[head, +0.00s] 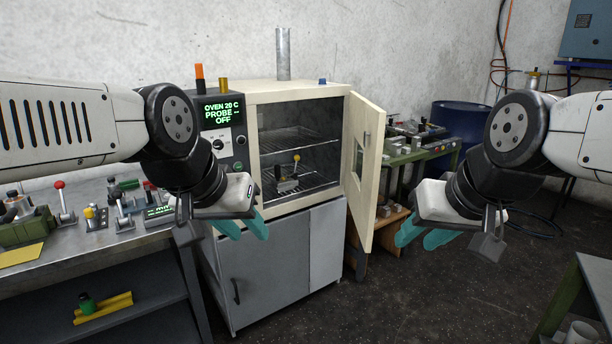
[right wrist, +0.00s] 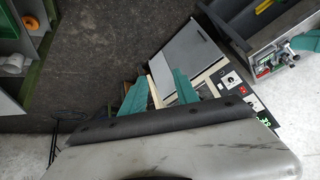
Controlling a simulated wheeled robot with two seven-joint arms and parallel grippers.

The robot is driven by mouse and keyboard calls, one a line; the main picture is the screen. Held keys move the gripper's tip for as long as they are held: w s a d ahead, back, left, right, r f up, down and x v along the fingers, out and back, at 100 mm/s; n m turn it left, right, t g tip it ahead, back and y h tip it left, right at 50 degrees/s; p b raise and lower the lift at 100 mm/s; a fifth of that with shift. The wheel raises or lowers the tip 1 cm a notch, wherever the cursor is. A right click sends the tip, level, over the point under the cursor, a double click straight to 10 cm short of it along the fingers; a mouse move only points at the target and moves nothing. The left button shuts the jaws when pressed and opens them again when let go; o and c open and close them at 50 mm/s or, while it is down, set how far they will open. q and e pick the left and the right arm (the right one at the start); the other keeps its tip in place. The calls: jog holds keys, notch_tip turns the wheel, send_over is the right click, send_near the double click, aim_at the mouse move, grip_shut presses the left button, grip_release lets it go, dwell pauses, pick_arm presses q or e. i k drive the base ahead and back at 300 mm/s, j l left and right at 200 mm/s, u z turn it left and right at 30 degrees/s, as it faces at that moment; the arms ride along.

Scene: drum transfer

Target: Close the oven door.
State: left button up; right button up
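The cream oven (head: 262,92) stands in the middle of the head view on a grey cabinet, its chamber uncovered. Its door (head: 366,170) is open, hinged on the right side and swung out toward me; it has a small window and a handle. My left gripper (head: 243,232) is open and empty before the oven's lower left. My right gripper (head: 424,240) is open, to the right of the door and apart from it in the head view. Its parted teal fingers show in the right wrist view (right wrist: 160,82).
A metal bench (head: 110,255) with clamps and tools stands left. A green bench (head: 430,155) and blue drum (head: 462,117) stand behind the door. Another green bench (head: 590,290) is at front right. Dark floor between is clear.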

aim_at(363, 116)
jog(key=i+l+u, duration=0.4)
jog(key=l+u, duration=0.15)
jog(key=i+l+u, duration=0.25)
jog(key=l, duration=0.25)
jog(key=k, duration=0.1)
